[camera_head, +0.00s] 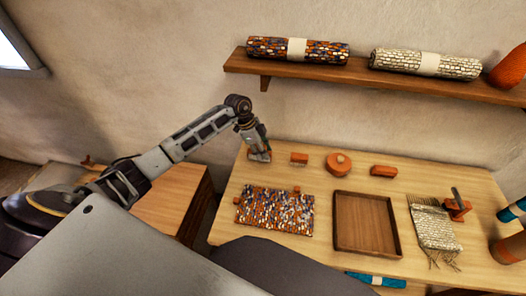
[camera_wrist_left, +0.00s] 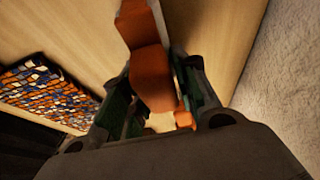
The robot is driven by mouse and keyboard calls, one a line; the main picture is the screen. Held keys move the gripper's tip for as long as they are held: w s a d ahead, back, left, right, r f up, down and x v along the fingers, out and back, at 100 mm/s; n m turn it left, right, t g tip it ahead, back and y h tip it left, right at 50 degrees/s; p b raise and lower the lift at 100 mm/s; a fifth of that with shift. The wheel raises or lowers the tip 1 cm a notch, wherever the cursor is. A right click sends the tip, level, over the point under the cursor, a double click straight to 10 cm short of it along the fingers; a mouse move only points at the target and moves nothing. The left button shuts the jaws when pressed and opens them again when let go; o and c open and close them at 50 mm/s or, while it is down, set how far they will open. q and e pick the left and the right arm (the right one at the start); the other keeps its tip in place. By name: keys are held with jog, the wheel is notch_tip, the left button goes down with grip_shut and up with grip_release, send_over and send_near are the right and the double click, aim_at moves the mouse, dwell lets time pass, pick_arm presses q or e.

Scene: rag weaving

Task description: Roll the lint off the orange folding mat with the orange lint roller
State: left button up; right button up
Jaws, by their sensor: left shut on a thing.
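The folding mat (camera_head: 275,211) lies flat at the left front of the table, woven in orange, blue and white, with pale specks scattered over it. It also shows at the left of the left wrist view (camera_wrist_left: 45,95). My left gripper (camera_head: 258,154) is low at the table's back left, behind the mat and apart from it. In the left wrist view its fingers are shut on an orange piece, the orange lint roller (camera_wrist_left: 152,78). The fingers and palm hide part of the roller, and its roll cannot be made out clearly. My right gripper is not in view.
Orange blocks (camera_head: 299,158) (camera_head: 383,171) and a round orange piece (camera_head: 338,165) line the table's back. Small orange pieces (camera_head: 297,189) sit at the mat's edges. A wooden tray (camera_head: 397,248) and pale fringed weaving (camera_head: 434,228) lie to the right. A shelf (camera_head: 400,84) hangs above.

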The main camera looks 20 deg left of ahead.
pick_arm(q)
jog(key=shift+r+p, duration=2.35)
jog(key=shift+r, duration=0.5)
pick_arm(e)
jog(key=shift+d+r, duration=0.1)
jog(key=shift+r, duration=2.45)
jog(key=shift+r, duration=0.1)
